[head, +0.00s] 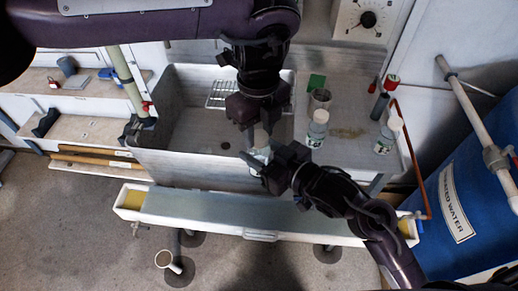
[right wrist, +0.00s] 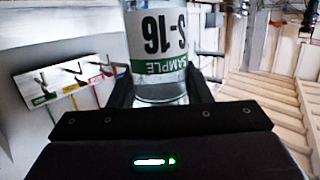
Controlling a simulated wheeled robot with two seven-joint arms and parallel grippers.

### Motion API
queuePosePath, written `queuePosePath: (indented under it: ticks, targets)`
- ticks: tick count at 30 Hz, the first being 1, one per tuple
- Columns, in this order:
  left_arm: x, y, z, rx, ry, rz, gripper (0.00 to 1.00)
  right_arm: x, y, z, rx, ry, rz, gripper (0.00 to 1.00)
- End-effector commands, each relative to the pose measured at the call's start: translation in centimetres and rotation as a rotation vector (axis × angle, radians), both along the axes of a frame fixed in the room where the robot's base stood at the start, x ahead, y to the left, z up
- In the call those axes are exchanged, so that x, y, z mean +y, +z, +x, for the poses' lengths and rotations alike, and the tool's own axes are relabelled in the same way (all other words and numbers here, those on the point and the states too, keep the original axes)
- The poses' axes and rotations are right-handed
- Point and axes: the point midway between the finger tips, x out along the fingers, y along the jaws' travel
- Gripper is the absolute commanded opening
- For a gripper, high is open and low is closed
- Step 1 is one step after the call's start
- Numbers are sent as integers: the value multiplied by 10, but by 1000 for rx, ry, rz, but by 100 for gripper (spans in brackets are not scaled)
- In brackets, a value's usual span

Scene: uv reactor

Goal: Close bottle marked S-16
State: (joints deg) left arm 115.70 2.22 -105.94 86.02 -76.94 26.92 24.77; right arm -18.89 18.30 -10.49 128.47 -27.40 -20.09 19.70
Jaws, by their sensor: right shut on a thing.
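The bottle marked S-16 (right wrist: 160,45) is clear, with a white and green SAMPLE label that reads upside down in the right wrist view. My right gripper (right wrist: 160,95) is shut on it, one finger on each side. In the head view the bottle (head: 261,156) shows small between my right gripper (head: 262,166) and my left gripper (head: 260,128). My left gripper points down from above, right over the bottle. Its fingertips are dark and small, so whether it is open or holds a cap is unclear. The bottle's mouth is hidden in the right wrist view.
Two white-capped bottles, one nearer (head: 317,128) and one farther right (head: 387,136), stand on the steel counter (head: 345,155) beside a metal cup (head: 320,100). The sink (head: 190,115) lies behind my grippers. A blue barrel (head: 470,210) stands at the right.

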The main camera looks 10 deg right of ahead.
Motion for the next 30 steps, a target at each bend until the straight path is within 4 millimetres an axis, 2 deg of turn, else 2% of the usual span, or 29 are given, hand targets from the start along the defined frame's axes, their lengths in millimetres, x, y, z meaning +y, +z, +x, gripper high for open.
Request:
queuePosePath:
  ticks: [3, 12, 13, 18, 26, 30]
  targets:
    - [0, 0, 0, 0, 0, 0, 5, 0, 1, 0, -2, 0, 1, 0]
    - [0, 0, 0, 0, -2, 0, 5, 0, 1, 0, -2, 0, 1, 0]
    - [0, 0, 0, 0, -2, 0, 36, 0, 1, 0, -2, 0, 1, 0]
    - [0, 0, 0, 0, -2, 0, 58, 0, 1, 0, -2, 0, 1, 0]
    - [0, 1, 0, 0, -2, 0, 58, 0, 1, 0, -2, 0, 1, 0]
    - [0, 11, 1, -1, -1, -2, 58, 0, 1, 0, -2, 0, 1, 0]
